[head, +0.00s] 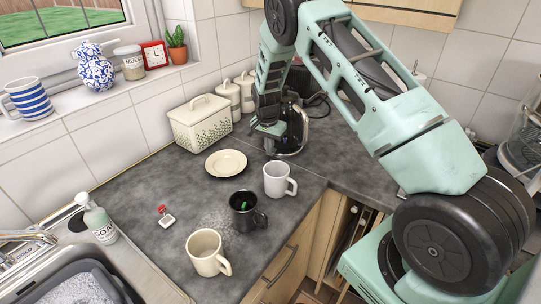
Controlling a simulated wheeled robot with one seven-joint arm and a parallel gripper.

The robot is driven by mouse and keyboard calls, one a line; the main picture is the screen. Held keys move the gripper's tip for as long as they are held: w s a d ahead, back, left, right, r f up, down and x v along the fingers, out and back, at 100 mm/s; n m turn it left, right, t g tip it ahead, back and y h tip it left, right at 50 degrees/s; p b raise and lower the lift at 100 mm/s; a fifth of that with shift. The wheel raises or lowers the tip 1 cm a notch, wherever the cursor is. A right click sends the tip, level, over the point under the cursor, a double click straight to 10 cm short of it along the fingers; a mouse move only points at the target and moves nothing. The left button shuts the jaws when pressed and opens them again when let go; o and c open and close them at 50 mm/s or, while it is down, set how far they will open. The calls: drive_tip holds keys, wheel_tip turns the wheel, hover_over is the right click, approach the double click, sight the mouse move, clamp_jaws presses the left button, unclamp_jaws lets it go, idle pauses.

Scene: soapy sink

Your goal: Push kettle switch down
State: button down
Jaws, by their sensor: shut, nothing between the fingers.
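The kettle (293,136), dark with a shiny rounded body, stands on the counter near the back corner. My arm comes down in front of it and hides part of it. My gripper (266,132) points downward at the kettle's left side, close to it. The gripper is shut and holds nothing. I cannot tell whether it touches the kettle. The kettle switch cannot be made out in this view.
A cream bread bin (201,124) and white canisters (228,98) stand left of the kettle. A cream plate (226,164), a white mug (279,180), a black mug (245,211) and a cream mug (207,253) stand in front. The left counter is mostly clear.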

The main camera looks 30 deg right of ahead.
drive_tip(key=shift+f+b, duration=0.6)
drive_tip(key=shift+f, duration=0.15)
drive_tip(key=a, duration=0.1)
drive_tip(key=s+a, duration=0.1)
drive_tip(key=r+p, duration=0.1)
drive_tip(key=shift+s+a+r, duration=0.1)
drive_tip(key=shift+s+a, duration=0.15)
drive_tip(key=shift+a, duration=0.15)
drive_tip(key=shift+w+r+b, duration=0.1)
drive_tip(key=shift+r+b, duration=0.2)
drive_tip(key=shift+r, duration=0.2)
wheel_tip(320, 180, up, 16)
drive_tip(key=a+b, duration=0.1)
drive_tip(key=b, duration=0.3)
drive_tip(key=shift+s+a, duration=0.2)
drive_tip(key=shift+s, duration=0.25)
